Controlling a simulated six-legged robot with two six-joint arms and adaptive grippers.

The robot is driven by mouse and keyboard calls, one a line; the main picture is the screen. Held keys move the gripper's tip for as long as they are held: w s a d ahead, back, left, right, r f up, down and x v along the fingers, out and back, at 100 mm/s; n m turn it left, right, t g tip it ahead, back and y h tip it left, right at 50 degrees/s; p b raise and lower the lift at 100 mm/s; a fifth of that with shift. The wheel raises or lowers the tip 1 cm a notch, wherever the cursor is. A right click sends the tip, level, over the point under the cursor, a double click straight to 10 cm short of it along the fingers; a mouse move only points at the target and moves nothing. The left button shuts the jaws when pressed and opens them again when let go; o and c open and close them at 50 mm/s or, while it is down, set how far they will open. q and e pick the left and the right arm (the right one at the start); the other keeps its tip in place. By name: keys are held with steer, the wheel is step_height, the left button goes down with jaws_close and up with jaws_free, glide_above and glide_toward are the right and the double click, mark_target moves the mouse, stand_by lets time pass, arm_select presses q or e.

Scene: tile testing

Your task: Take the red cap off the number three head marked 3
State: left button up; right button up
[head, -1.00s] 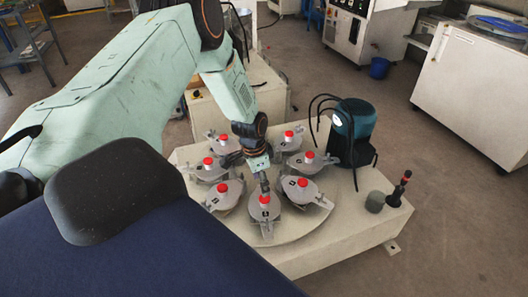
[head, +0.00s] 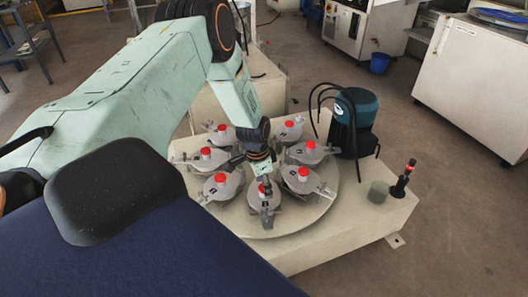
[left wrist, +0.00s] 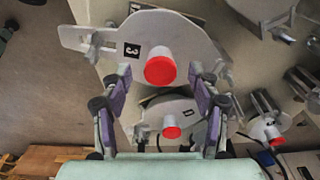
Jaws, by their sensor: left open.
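The head marked 3 (left wrist: 178,31) is a grey metal housing with a black label reading 3 beside its red cap (left wrist: 159,69). In the left wrist view my left gripper (left wrist: 160,82) is open, with one purple-padded finger on each side of this cap. The fingers look apart from the cap. In the head view my left gripper (head: 266,184) is over the front head (head: 264,204) of the round table, and its red cap (head: 261,189) is partly hidden by the fingers. My right gripper is not in view.
Several similar red-capped heads ring the round table (head: 300,232), close to my left arm. A teal motor (head: 357,108) with black hoses stands at the right back. A grey-green cylinder (head: 378,192) and a black post (head: 402,182) stand at the right.

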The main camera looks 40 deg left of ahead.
arm_select(q)
steer(key=shift+c, duration=0.2)
steer(key=c, duration=0.8)
steer(key=shift+o, duration=0.2)
